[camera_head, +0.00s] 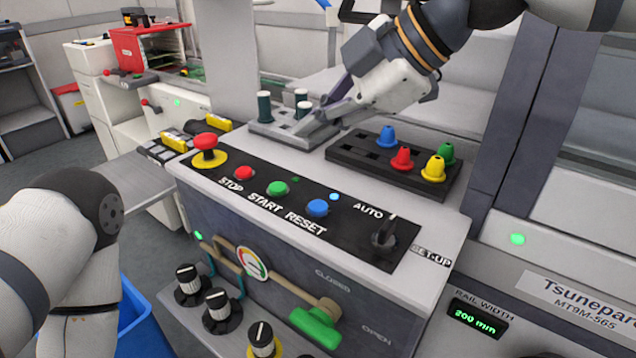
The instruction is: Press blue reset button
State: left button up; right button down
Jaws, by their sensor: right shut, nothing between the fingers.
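The blue reset button (317,208) sits on the black control strip (340,222) on top of the white cabinet, above the word RESET. To its left are the green start button (277,188) and the red stop button (243,173). To its right is the AUTO / SET-UP selector (384,236). My right gripper (314,118) is shut and empty, over the grey holder behind the strip, apart from the blue button. My left arm shows at the left edge; its gripper is out of view.
A red emergency stop (205,150) stands at the strip's left end. A black rack (350,152) with coloured nozzles and a grey holder (290,134) with dark cylinders lie behind. A green-handled lever (318,322) and several knobs are on the front. A blue bin (135,322) stands lower left.

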jog(key=s, duration=0.1)
jog(key=b, duration=0.1)
send_over(317, 209)
notch_tip(317, 209, down, 7)
jog(key=shift+r, duration=0.15)
pick_arm(q)
jog(key=shift+s+f+g, duration=0.15)
jog(key=shift+s+f, duration=0.3)
jog(key=shift+s, duration=0.2)
jog(key=shift+s+f+g, duration=0.15)
jog(key=shift+s+f, duration=0.25)
jog(key=shift+s, duration=0.25)
pick_arm(e)
jog(key=shift+f, duration=0.9)
jog(key=shift+f, duration=0.15)
pick_arm(q)
jog(key=shift+w+r, duration=0.1)
pick_arm(e)
jog(key=shift+f, duration=0.3)
jog(key=shift+f, duration=0.5)
pick_arm(q)
jog(key=shift+w+r, duration=0.25)
jog(key=shift+w, duration=0.05)
pick_arm(e)
jog(key=shift+r, duration=0.95)
